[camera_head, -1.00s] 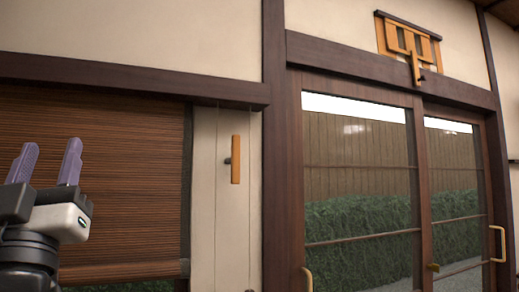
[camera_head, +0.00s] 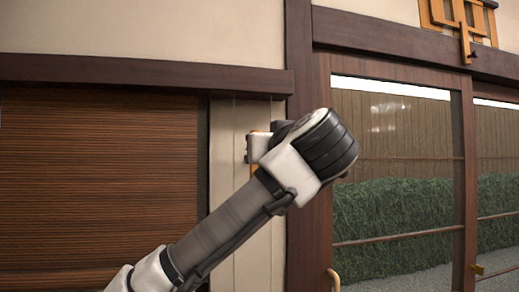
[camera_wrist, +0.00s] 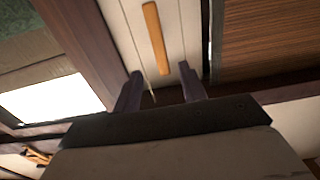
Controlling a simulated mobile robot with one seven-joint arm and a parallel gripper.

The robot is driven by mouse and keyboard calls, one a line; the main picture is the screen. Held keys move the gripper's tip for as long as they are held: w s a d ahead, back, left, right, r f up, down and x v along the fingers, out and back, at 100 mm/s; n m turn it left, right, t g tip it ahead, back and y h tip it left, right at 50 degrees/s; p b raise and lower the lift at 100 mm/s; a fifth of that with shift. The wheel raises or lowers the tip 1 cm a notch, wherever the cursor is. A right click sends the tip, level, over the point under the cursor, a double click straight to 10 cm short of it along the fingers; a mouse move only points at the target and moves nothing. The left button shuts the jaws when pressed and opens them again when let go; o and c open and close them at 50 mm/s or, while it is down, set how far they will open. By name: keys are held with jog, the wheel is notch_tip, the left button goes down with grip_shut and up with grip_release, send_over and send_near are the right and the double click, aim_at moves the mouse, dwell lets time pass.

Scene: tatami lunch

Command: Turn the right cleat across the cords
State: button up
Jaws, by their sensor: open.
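The right cleat (camera_wrist: 155,38), an orange wooden bar, is on the pale wall strip in the wrist view. It runs lengthwise along the strip, roughly in line with the thin cord (camera_wrist: 133,45) beside it. In the head view only a sliver of the cleat (camera_head: 253,171) shows behind my arm. My gripper (camera_wrist: 161,87) is open and empty in the wrist view. Its two dark fingers point toward the cleat, whose near end appears between them but apart from both. In the head view my arm hides the fingers.
A brown slatted blind (camera_head: 100,190) hangs left of the strip in the head view, under a dark beam (camera_head: 130,75). A dark post (camera_head: 300,70) and glass sliding doors (camera_head: 400,210) stand to the right. An orange wooden fixture (camera_head: 458,20) is high at the right.

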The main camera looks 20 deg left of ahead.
jog(key=p+x, duration=0.4)
jog(key=x, duration=0.7)
jog(key=shift+r+p, duration=0.15)
jog(key=shift+p, duration=0.2)
jog(key=shift+w+a, duration=0.35)
jog(key=shift+w, duration=0.05)
jog(key=shift+f, duration=0.2)
grip_shut()
